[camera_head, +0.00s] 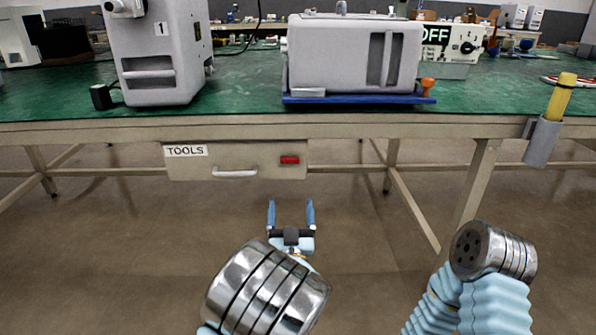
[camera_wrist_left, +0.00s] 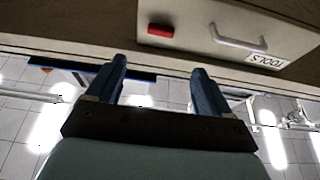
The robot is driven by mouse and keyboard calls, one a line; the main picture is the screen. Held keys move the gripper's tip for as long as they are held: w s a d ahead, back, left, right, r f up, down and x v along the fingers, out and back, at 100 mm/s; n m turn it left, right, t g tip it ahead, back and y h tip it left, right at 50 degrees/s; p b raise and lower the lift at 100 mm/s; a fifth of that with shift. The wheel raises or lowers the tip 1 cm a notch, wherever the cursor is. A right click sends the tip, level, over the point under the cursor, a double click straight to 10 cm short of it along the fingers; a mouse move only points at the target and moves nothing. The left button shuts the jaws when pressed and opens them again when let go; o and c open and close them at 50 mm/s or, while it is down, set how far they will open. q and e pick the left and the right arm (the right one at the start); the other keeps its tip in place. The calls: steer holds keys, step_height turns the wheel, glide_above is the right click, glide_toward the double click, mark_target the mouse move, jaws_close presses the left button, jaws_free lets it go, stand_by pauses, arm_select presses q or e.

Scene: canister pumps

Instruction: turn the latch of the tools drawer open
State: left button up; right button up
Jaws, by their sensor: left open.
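The tools drawer (camera_head: 225,163) hangs under the front edge of the bench, with a white "TOOLS" label at its upper left and a pale handle (camera_head: 235,173) low in the middle. Its latch (camera_head: 289,160) is a small red bar lying level at the right end of the front. The drawer looks shut. In the left wrist view, turned over, the red latch (camera_wrist_left: 160,30) and the handle (camera_wrist_left: 240,40) lie beyond the fingers. My left gripper (camera_head: 291,212) is open and empty, below and in front of the latch, not touching it. My right gripper is out of the picture; only its arm shows.
The green bench top (camera_head: 240,98) holds a grey machine marked 1 (camera_head: 165,60), a grey canister unit on a blue tray (camera_head: 360,99), and an orange knob at the tray's right. A grey holder (camera_head: 542,141) with a yellow tool hangs at the right front edge. The floor below is clear.

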mark_target(290, 161)
arm_select(q)
steer(key=p+x, duration=0.1)
steer(key=x, duration=1.2)
steer(key=shift+w, duration=0.2)
steer(key=shift+c, duration=0.2)
